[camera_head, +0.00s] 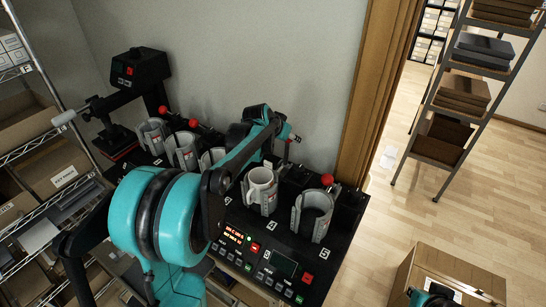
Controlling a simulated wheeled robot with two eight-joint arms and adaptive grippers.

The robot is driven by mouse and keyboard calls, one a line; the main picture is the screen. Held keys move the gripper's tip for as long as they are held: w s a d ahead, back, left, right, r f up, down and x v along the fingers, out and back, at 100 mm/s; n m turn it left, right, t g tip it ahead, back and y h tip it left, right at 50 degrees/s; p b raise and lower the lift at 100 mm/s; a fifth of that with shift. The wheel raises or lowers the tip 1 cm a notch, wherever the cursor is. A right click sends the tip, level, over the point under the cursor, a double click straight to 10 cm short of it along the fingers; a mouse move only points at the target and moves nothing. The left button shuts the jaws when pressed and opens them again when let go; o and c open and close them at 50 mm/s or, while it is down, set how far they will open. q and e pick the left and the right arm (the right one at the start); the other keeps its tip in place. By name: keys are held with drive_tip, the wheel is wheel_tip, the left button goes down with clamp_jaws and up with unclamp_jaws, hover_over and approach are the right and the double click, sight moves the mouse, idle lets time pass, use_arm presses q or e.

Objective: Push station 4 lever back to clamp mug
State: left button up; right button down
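A black press bench carries a row of grey mug clamps. At station 4 a white mug (260,178) sits upright in its grey clamp (265,205), behind the number 4 plate (271,226). My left arm reaches over the bench from the lower left, and my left gripper (288,131) is behind the station 4 mug, near the wall. A small red spot shows beside it, but the station 4 lever is largely hidden, so contact is unclear. The finger opening is too small to tell. A teal piece of my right arm shows at the bottom right; its gripper is not visible.
The station 5 clamp (312,215) looks empty, with a red lever knob (327,180) behind it. More clamps and red knobs (194,123) stand to the left. A control panel (262,258) is in front. A press head (139,68) stands at the far left. A wooden post (375,85) borders the right.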

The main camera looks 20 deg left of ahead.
use_arm(q)
drive_tip(key=shift+r, duration=0.1)
drive_tip(key=r+p, duration=0.2)
drive_tip(key=r, duration=0.1)
drive_tip(key=s+r+p, duration=0.1)
drive_tip(key=r+p, duration=0.1)
drive_tip(key=r, duration=0.1)
drive_tip(key=shift+s+a+r, duration=0.1)
drive_tip(key=shift+s+r, duration=0.05)
drive_tip(key=shift+s, duration=0.05)
idle(0.4)
drive_tip(key=p+v, duration=0.3)
drive_tip(key=v, duration=0.3)
idle(0.7)
